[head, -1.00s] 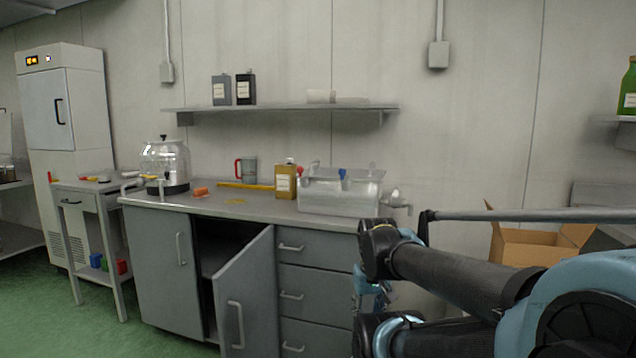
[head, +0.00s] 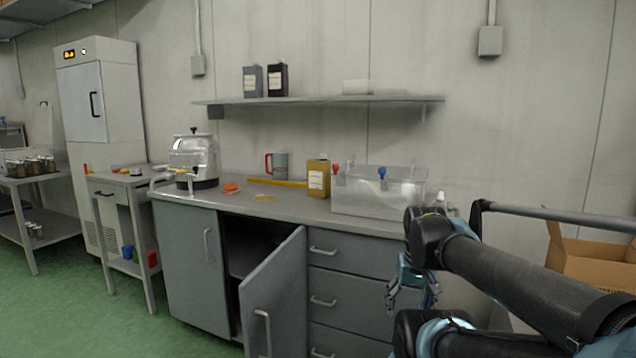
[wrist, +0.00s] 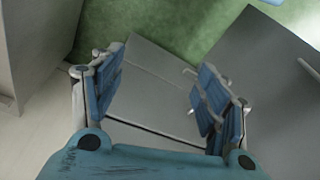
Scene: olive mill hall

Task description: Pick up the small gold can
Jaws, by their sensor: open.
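The small gold can (head: 318,178), with a pale label and a dark cap, stands upright on the grey counter (head: 268,207), just left of a clear-sided metal tank. My gripper (head: 412,290) hangs below and to the right of the can, in front of the drawers, well apart from it. In the wrist view my gripper (wrist: 160,105) is open, its two blue-padded fingers spread with nothing between them. Beyond them are grey cabinet faces and green floor; the can is not in the wrist view.
The tank (head: 375,192) stands right of the can. A cabinet door (head: 275,295) hangs open into the floor space. A red-handled mug (head: 279,164), an orange item (head: 231,187) and a steel urn (head: 194,160) sit further left. A shelf (head: 320,100) runs above. An open cardboard box (head: 590,265) is at right.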

